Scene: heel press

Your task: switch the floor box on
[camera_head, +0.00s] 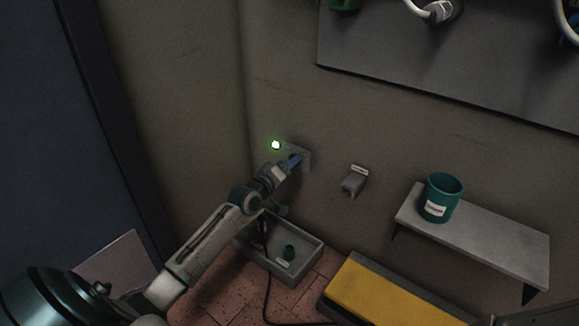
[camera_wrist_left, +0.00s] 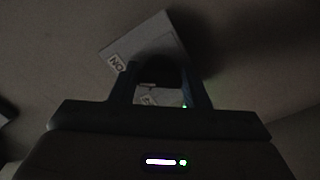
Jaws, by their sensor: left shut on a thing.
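In the left wrist view, the plate (camera_wrist_left: 145,45) carries an "ON" label (camera_wrist_left: 117,62). A dark rounded piece (camera_wrist_left: 157,70) lies between the fingers, and the gripper is shut on it; its exact shape is hard to see. A second small label (camera_wrist_left: 149,99) shows between the fingers. My right gripper is not in view.
A grey open tray (camera_head: 313,262) on the tiled floor holds a small green thing (camera_head: 289,252); a dark cable (camera_head: 267,292) runs nearby. To the right are a labelled grey wall fitting (camera_head: 353,184), a shelf (camera_head: 490,246) with a teal cup (camera_head: 443,190), and a yellow-topped block (camera_head: 385,297).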

